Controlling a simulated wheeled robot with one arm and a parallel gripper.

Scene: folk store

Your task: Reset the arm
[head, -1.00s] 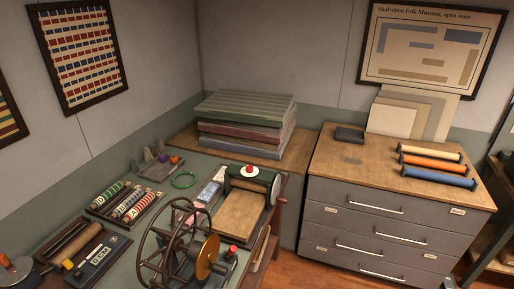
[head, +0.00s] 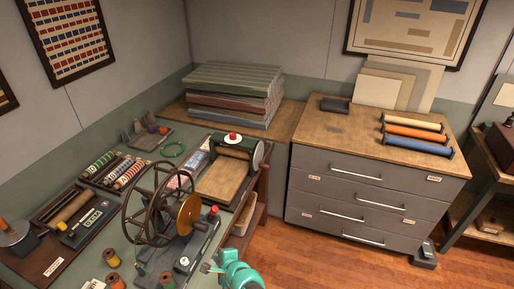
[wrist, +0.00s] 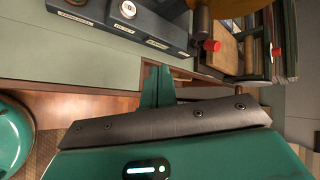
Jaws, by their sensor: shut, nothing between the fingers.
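My teal arm (head: 238,272) shows at the bottom edge of the head view, beside the front edge of the green-topped worktable (head: 112,262). My gripper (wrist: 157,84) shows in the wrist view as two teal fingers close together, shut and empty. It is below the table's edge in that picture and touches nothing that I can see. In the head view only a small part of the hand shows near the winder's base.
A spoked wheel winder (head: 160,205) with a brass disc stands close to my arm. Thread spools (head: 112,257) stand at the table's front. A grey drawer cabinet (head: 370,200) bears three coloured rolls (head: 415,133). Wooden floor (head: 330,262) lies open before the cabinet.

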